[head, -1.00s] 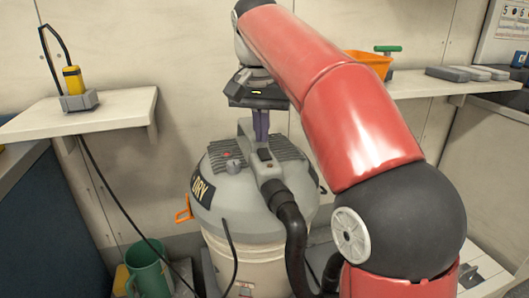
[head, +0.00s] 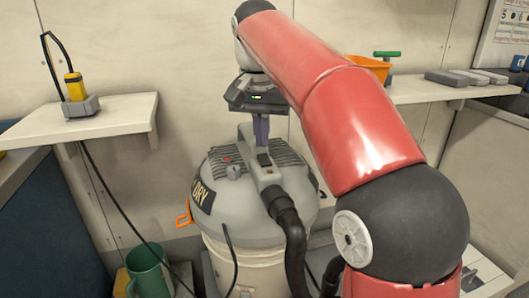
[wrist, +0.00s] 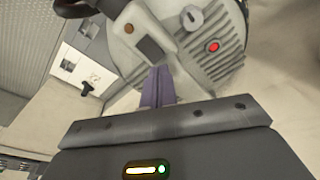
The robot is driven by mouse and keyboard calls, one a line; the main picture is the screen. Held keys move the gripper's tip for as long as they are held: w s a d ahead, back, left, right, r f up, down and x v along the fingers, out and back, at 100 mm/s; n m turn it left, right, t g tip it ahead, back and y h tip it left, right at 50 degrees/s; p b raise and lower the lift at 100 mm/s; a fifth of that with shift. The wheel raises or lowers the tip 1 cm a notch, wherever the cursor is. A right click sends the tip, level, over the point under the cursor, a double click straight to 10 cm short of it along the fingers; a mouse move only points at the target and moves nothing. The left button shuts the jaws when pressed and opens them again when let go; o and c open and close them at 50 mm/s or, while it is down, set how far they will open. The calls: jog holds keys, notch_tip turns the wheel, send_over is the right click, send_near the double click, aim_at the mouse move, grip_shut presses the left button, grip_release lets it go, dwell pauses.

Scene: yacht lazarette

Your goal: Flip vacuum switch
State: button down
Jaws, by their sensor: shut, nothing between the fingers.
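The vacuum (head: 280,226) has a grey domed lid on a cream bucket and a DRY label. Its dark switch (head: 264,160) sits on the raised grey block on top of the lid; it also shows in the wrist view (wrist: 151,48). I cannot tell which way the switch is tipped. A red light or button (wrist: 212,47) and a grey knob (wrist: 192,18) are on the ribbed lid beside it. My gripper (head: 262,143) is shut and empty, its purple fingers pointing down just behind the switch; they also show in the wrist view (wrist: 159,70). Contact cannot be told.
A black hose (head: 291,232) runs down the vacuum's front. A white shelf (head: 98,116) at left holds a yellow device (head: 75,88). A green bucket (head: 148,270) stands low at left. The right shelf (head: 412,86) carries an orange bin (head: 370,67). The wall is close behind.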

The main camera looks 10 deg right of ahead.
aim_at(262, 154)
jog(key=shift+r+p, duration=0.4)
jog(key=shift+r, duration=2.45)
jog(key=shift+n+t, duration=0.5)
jog(key=shift+n, duration=0.2)
jog(key=s+d, duration=0.1)
jog(key=s, duration=0.1)
jog(key=s+d+f, duration=0.2)
jog(key=s, duration=0.1)
jog(key=shift+s+d+f, duration=0.2)
jog(key=shift+s+d, duration=0.1)
jog(key=shift+d, duration=0.05)
jog(key=s+d+f+n+t, duration=0.1)
jog(key=s+d+f, duration=0.2)
jog(key=s+f, duration=0.5)
jog(key=s+d+f+n+t, duration=0.1)
jog(key=s+d+f, duration=0.2)
jog(key=s+f, duration=0.6)
notch_tip(262, 154, down, 4)
jog(key=shift+s+d+f+t+y, duration=0.15)
jog(key=shift+s+d+t+y, duration=0.15)
jog(key=shift+d+t, duration=0.1)
